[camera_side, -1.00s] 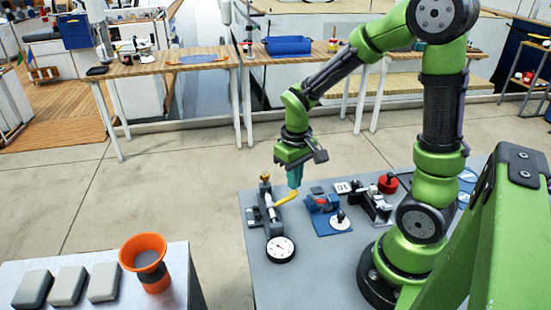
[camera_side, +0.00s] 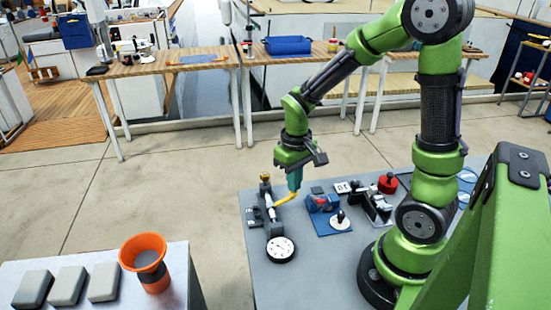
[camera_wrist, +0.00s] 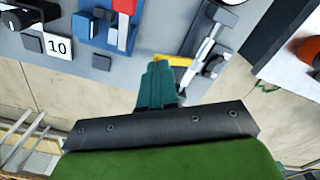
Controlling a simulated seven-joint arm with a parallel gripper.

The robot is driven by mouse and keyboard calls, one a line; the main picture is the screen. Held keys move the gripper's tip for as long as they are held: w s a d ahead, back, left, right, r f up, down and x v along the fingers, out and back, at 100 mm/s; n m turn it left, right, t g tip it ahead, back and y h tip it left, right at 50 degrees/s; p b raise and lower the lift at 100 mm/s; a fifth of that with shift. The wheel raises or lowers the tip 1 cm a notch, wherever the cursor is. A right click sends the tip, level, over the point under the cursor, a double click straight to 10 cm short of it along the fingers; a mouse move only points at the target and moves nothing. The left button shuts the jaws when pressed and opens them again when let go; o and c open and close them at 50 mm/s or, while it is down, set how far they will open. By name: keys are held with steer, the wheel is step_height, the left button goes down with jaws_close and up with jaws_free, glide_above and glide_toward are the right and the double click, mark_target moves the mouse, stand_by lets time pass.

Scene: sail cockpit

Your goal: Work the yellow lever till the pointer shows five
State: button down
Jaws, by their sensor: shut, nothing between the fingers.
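The yellow lever (camera_side: 286,198) sticks out to the right from a dark device with a pale rod (camera_side: 269,206) on the grey table. In the wrist view the lever (camera_wrist: 174,60) shows just beyond my fingertips. The round white dial (camera_side: 280,249) lies at the near end of the device; its pointer is too small to read. My gripper (camera_side: 295,186) is shut and empty, with teal fingers pointing down at the lever's outer end. In the wrist view my gripper (camera_wrist: 158,72) seems to meet the lever, but I cannot tell whether they touch.
Right of the lever stand a blue device with a red part (camera_side: 322,204), a dark clamp-like device (camera_side: 372,204) and a red knob (camera_side: 388,183). An orange funnel-like cup (camera_side: 146,251) stands on the separate left table.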

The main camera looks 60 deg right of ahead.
steer(key=shift+f, duration=1.9)
steer(key=shift+r, duration=3.35)
step_height(320, 180, up, 4)
steer(key=shift+f, duration=3.1)
steer(key=shift+f, duration=0.1)
steer(key=shift+f, duration=2.1)
steer(key=shift+r, duration=3.3)
